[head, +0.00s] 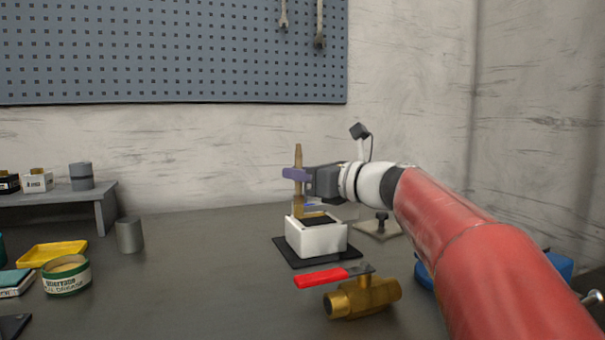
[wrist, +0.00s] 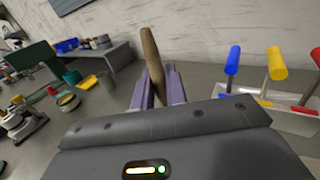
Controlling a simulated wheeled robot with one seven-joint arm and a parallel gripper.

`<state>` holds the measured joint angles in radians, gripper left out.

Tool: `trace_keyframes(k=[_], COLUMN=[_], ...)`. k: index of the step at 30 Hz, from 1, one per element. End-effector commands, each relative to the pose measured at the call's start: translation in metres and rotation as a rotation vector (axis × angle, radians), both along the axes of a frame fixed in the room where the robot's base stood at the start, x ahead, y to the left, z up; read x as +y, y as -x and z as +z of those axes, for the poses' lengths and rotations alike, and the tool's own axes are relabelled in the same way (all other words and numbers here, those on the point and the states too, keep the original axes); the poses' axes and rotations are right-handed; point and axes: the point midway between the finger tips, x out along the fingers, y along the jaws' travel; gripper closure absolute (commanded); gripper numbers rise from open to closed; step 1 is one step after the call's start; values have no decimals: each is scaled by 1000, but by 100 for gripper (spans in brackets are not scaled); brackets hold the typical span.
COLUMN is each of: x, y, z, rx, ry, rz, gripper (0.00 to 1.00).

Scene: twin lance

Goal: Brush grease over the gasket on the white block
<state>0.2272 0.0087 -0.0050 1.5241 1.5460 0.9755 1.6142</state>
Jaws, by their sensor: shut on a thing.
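My gripper (head: 297,174) is shut on an upright brush (head: 298,155) with a wooden handle. The handle also rises between the purple fingers in the wrist view (wrist: 152,62). The brush's lower end is over the white block (head: 318,240), at its back left; I cannot tell whether the bristles touch. The block stands on a black mat (head: 285,252). A dark surface shows in the block's top, and I cannot make out the gasket clearly. An open grease tin (head: 67,277) with a green and white label stands at the left.
A brass valve with a red lever (head: 362,297) lies in front of the block. A grey cylinder (head: 130,235) and a yellow tray (head: 52,253) are at the left. A raised shelf (head: 100,194) stands behind them. The table between tin and block is clear.

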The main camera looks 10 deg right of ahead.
Motion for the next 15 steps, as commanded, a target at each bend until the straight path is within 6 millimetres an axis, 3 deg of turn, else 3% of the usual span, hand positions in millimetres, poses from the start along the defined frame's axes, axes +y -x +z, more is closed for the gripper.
trace_keyframes(k=[15], x=[-4], y=[15], z=[-1], rx=[1], ry=[1], rz=[-1], gripper=[100])
